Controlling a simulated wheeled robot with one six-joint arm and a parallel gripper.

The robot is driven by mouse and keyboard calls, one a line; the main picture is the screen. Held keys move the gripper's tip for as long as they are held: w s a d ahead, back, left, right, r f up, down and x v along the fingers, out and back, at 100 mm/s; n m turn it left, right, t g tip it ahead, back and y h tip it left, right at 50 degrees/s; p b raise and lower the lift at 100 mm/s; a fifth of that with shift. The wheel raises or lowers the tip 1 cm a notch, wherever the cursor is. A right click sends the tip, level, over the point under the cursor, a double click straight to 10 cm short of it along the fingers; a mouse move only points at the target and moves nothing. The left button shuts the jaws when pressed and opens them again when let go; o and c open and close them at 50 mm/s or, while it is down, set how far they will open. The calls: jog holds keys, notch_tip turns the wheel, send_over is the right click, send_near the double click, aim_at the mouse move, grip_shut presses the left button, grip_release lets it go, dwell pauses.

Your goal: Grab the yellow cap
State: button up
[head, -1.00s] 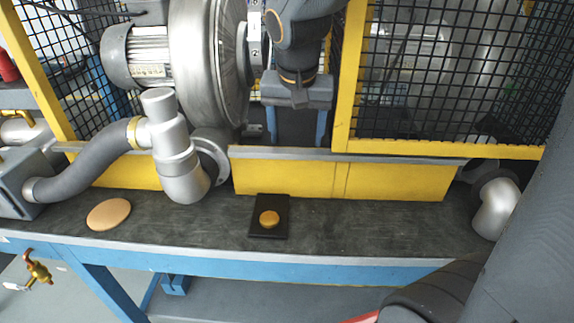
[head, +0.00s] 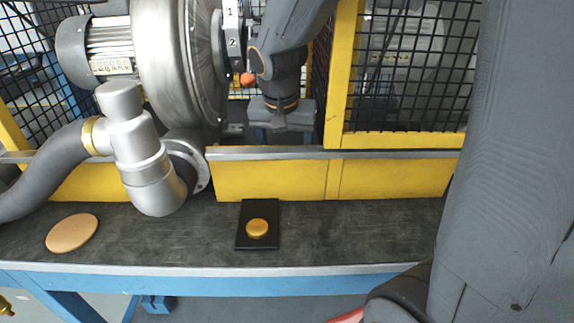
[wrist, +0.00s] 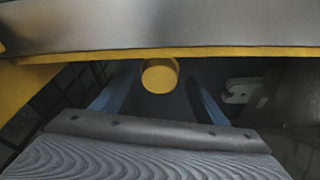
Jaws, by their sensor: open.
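A round yellow cap (wrist: 160,75) shows in the wrist view, between the two blue fingers of my gripper (wrist: 160,84). I see its flat face and some of its side; I cannot tell how far beyond the fingertips it is. My gripper (head: 284,136) is open and hangs behind the yellow guard rail in the head view. The rail hides the fingertips and whatever lies below them there. A separate gold-yellow round knob (head: 256,228) sits on a black plate (head: 243,241) on the bench, in front of the rail.
The yellow rail (head: 270,178) with a grey top edge runs close to my gripper, and along the top of the wrist view (wrist: 240,52). The blower (head: 180,60) stands left, mesh guard (head: 415,80) right. A tan disc (head: 72,233) lies on the bench.

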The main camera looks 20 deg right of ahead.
jog(key=shift+f, duration=0.2)
jog(key=c, duration=1.1)
jog(key=shift+c, duration=0.2)
